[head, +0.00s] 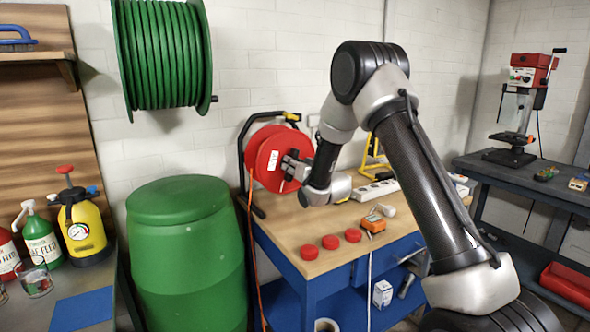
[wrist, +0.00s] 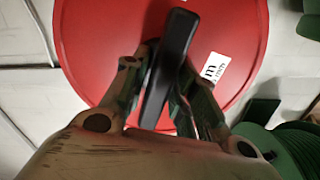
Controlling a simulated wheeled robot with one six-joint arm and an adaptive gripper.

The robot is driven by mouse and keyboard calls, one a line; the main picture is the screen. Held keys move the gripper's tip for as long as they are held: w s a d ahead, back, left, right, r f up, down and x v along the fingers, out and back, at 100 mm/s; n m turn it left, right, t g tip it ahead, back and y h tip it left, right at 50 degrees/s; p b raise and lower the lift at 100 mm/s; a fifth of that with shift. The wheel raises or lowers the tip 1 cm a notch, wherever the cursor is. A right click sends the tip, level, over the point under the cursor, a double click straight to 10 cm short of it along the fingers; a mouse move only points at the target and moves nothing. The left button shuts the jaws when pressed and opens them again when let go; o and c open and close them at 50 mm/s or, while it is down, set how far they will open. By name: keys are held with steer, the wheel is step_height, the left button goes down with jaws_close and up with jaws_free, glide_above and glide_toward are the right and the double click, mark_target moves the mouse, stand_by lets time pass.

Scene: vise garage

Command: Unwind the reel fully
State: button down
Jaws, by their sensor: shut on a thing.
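A red cable reel (head: 265,160) stands upright in a black frame (head: 243,140) at the back left of the wooden-topped workbench. Its red side disc (wrist: 95,40) with a white label fills the wrist view. My gripper (head: 292,170) is at the front face of the reel. In the wrist view its fingers (wrist: 155,95) are closed around a black crank handle (wrist: 168,65) on the disc. An orange cable (head: 252,250) hangs from the reel down past the bench's left edge. How much cable is left on the reel is hidden.
Three red round caps (head: 331,242), an orange meter (head: 373,224) and a white power strip (head: 375,190) lie on the bench. A green barrel (head: 185,260) stands left of it. A green hose reel (head: 165,55) hangs on the wall above.

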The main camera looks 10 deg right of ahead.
steer(key=n, duration=0.4)
steer(key=shift+n, duration=0.3)
steer(key=n, duration=0.5)
steer(key=shift+a+n, duration=0.1)
steer(key=shift+n, duration=0.2)
steer(key=n, duration=0.5)
steer(key=shift+s+f, duration=0.1)
steer(key=n, duration=0.5)
steer(key=shift+a+f, duration=0.1)
steer(key=c, duration=1.3)
jaws_free()
steer(key=shift+s, duration=0.1)
